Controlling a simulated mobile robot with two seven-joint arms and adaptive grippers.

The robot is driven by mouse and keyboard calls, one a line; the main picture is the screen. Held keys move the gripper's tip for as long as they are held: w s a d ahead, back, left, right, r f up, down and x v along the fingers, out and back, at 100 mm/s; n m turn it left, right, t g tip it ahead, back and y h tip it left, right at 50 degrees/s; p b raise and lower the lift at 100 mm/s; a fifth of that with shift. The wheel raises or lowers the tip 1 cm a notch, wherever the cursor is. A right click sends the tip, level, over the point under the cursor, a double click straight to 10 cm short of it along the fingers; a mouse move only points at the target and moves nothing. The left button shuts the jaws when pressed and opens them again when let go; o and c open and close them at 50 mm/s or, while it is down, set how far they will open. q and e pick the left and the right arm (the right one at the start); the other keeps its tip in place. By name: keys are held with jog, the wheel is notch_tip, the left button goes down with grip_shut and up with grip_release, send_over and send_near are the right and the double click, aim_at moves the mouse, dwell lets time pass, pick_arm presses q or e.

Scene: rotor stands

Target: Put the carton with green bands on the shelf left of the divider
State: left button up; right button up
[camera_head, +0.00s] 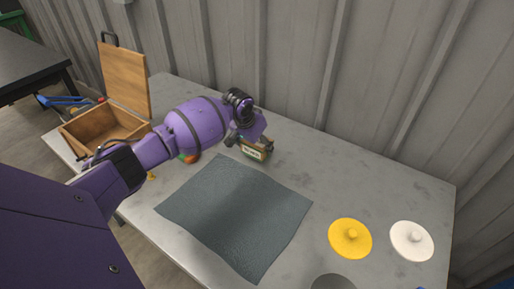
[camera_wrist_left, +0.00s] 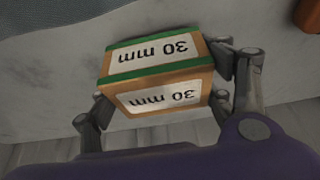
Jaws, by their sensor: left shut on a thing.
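The carton with green bands (camera_head: 255,152) is brown with a white label and is at the far side of the table, beyond the mat. In the left wrist view the carton (camera_wrist_left: 155,75) shows two label faces reading "30 mm" and green bands along its edges. My left gripper (camera_head: 246,143) is shut on it, with fingers (camera_wrist_left: 160,88) on its two sides. I cannot tell whether the carton touches the table. No shelf or divider shows in these views. My right gripper is not in view.
A dark grey mat (camera_head: 235,215) covers the table's middle. A yellow knobbed disc (camera_head: 350,238) and a white one (camera_head: 411,240) lie at right. An open wooden box (camera_head: 105,130) stands at left. A corrugated wall (camera_head: 400,90) stands behind.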

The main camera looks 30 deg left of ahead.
pick_arm(q)
jog(key=shift+f, duration=0.65)
jog(key=shift+f, duration=0.1)
jog(key=o, duration=1.3)
jog(key=shift+f, duration=0.1)
